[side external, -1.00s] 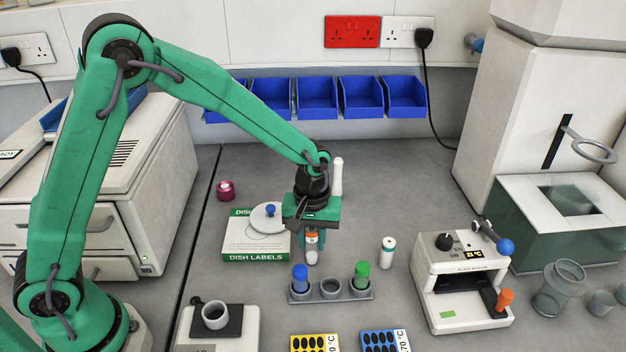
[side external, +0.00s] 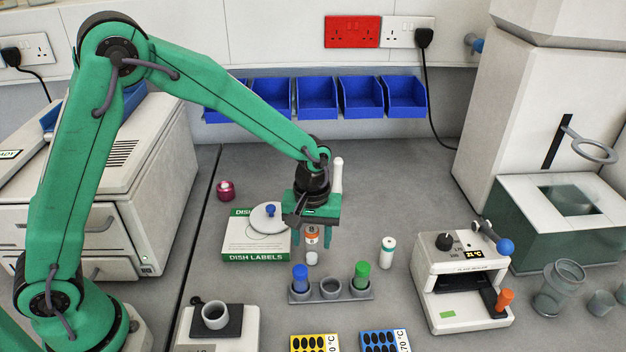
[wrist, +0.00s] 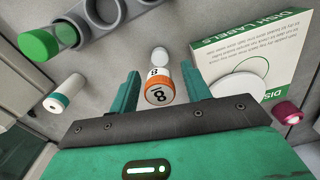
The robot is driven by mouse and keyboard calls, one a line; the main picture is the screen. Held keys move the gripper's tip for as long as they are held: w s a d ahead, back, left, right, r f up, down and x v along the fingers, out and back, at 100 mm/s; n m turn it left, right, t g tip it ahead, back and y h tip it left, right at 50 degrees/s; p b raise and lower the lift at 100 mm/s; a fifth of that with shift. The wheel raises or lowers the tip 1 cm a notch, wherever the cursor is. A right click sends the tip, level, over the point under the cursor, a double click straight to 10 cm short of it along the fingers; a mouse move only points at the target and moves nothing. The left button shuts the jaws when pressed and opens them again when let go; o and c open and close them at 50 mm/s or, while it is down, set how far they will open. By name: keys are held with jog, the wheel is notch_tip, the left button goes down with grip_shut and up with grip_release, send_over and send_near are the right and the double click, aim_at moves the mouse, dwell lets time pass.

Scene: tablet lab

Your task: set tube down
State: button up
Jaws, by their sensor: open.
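The tube (side external: 311,236) has an orange-and-white top marked 8 and a pale lower end. It looks upright on the bench behind the rack; I cannot clearly see its foot touching. My gripper (side external: 312,250) is open around it, one finger on each side. In the wrist view the tube (wrist: 158,88) lies between the spread fingers of my gripper (wrist: 161,77), with gaps on both sides. The grey rack (side external: 331,291) holds a blue-capped tube (side external: 300,274) and a green-capped tube (side external: 361,272); its middle hole is empty.
A white tube with a teal band (side external: 388,252) stands to the right. The dish labels box (side external: 252,244), bearing a white lidded dish (side external: 269,217), lies close on the left. Bare bench lies behind the tube.

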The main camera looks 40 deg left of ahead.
notch_tip(320, 180, up, 11)
jog(key=shift+r, duration=0.15)
dwell(0.4)
dwell(0.5)
jog(key=shift+s+a+r, duration=0.2)
jog(key=shift+a+r, duration=0.05)
jog(key=shift+r, duration=0.05)
jog(key=s+a+r+m+t, duration=0.2)
jog(key=s+a, duration=0.4)
jog(key=s, duration=0.3)
jog(key=s+a+r+m+t, duration=0.3)
jog(key=s+a+r, duration=0.3)
jog(key=s, duration=0.4)
jog(key=shift+s+m+t, duration=0.25)
jog(key=shift+m+t, duration=0.05)
jog(key=shift+m, duration=0.6)
jog(key=shift+o, duration=0.5)
jog(key=shift+w+d, duration=0.1)
